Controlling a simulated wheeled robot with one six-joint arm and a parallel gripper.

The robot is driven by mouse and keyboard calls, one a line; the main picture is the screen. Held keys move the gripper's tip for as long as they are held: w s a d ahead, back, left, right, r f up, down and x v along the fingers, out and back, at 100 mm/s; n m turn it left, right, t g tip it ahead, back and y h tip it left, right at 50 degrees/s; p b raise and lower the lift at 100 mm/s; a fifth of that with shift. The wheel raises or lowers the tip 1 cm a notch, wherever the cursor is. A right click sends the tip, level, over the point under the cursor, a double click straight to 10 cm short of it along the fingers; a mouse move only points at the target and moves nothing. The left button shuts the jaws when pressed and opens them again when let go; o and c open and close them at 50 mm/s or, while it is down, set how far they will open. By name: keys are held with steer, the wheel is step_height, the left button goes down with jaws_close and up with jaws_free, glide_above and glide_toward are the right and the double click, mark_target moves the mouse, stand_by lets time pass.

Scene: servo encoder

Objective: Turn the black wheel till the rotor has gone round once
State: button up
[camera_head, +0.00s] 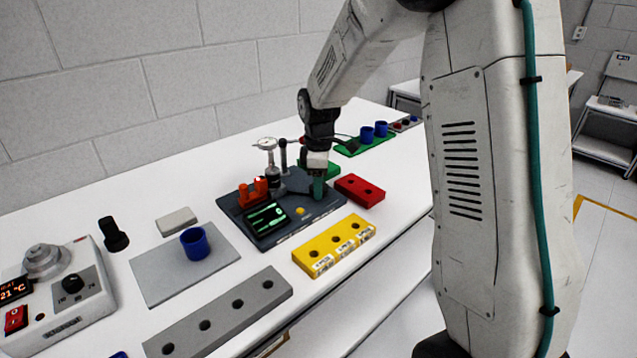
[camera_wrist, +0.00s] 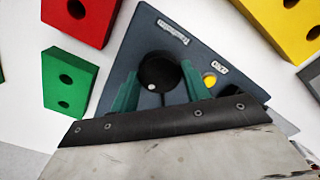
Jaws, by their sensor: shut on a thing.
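The black wheel (camera_wrist: 158,70) sits on the dark blue-grey encoder board (camera_wrist: 225,62) and carries a white dot near its lower edge in the wrist view. My gripper (camera_wrist: 160,76) has its two green fingers on either side of the wheel and is shut on it. In the head view my gripper (camera_head: 318,192) points down at the right part of the board (camera_head: 287,232). The wheel is hidden there. A screen with green lines (camera_head: 266,218) lies at the board's front left. I cannot tell the rotor apart with certainty.
An orange part (camera_head: 254,192) and a gauge on a metal stand (camera_head: 268,146) rise left of my gripper. A yellow block (camera_head: 335,246) lies in front and a red block (camera_head: 360,190) to the right. A grey plate with a blue cup (camera_head: 195,243) lies left.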

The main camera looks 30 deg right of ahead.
steer(key=m, duration=1)
steer(key=shift+m, duration=0.3)
steer(key=m, duration=0.5)
steer(key=shift+m, duration=2.3)
steer(key=o, duration=1)
